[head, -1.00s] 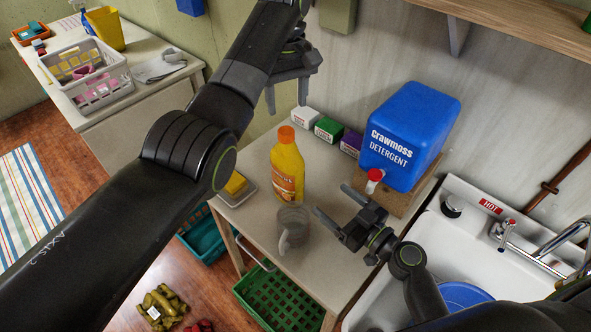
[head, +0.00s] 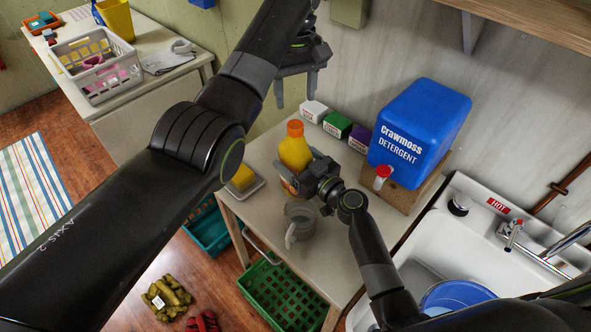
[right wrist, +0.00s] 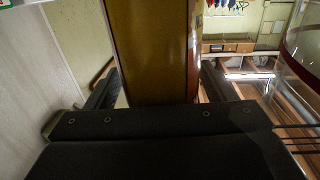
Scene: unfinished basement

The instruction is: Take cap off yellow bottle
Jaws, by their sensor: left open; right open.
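The yellow bottle (head: 294,153) stands upright on the small table, with its orange cap (head: 295,128) on top. My right gripper (head: 300,184) is open at the bottle's lower body and hides part of its label. In the right wrist view the bottle's body (right wrist: 152,50) stands between the two spread fingers, with a gap showing on the left side. My left gripper (head: 297,90) is open and empty, pointing down, above and behind the bottle near the wall.
A clear measuring cup (head: 300,216) stands just in front of the bottle. A yellow sponge on a dish (head: 245,182) is to its left. Small boxes (head: 337,124) and a blue detergent container (head: 420,130) stand behind and right. The sink (head: 480,240) is at right.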

